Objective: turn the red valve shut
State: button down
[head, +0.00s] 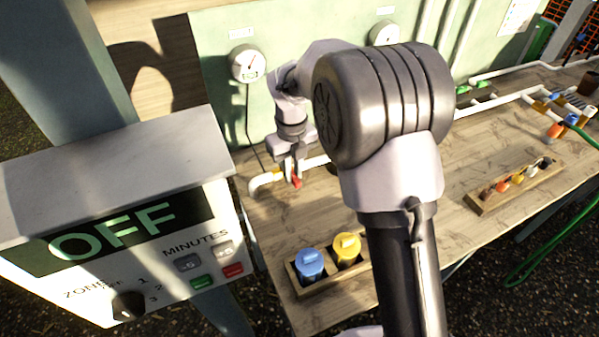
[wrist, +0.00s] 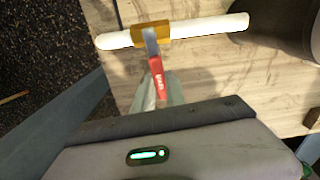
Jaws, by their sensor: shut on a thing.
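The red valve handle (wrist: 157,84) shows in the wrist view, reaching from the brass valve body (wrist: 152,33) toward my gripper. It lies roughly crosswise to the white pipe (wrist: 210,26). My gripper (wrist: 159,92) is shut on the handle, with a pale finger on each side; its grip end is partly hidden by my gripper housing. In the head view my gripper (head: 291,172) points down at the pipe, and a bit of the red handle (head: 296,182) shows beside its fingers. The valve body is mostly hidden there.
A control box reading OFF (head: 120,225) stands at the left front. A wooden holder (head: 330,288) with blue and yellow capped items is at the bench's front edge. A rack of small coloured pieces (head: 515,187) lies right. Gauges (head: 247,64) hang on the back panel.

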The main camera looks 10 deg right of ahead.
jog(key=shift+a+m, duration=0.2)
jog(key=shift+m, duration=0.2)
dwell(0.3)
jog(key=c, duration=1.4)
grip_release()
jog(key=shift+s+a, duration=0.1)
jog(key=shift+o, duration=0.2)
notch_tip(320, 180, up, 18)
jog(key=p, duration=0.5)
jog(key=shift+f+p, duration=0.25)
jog(key=shift+p, duration=0.15)
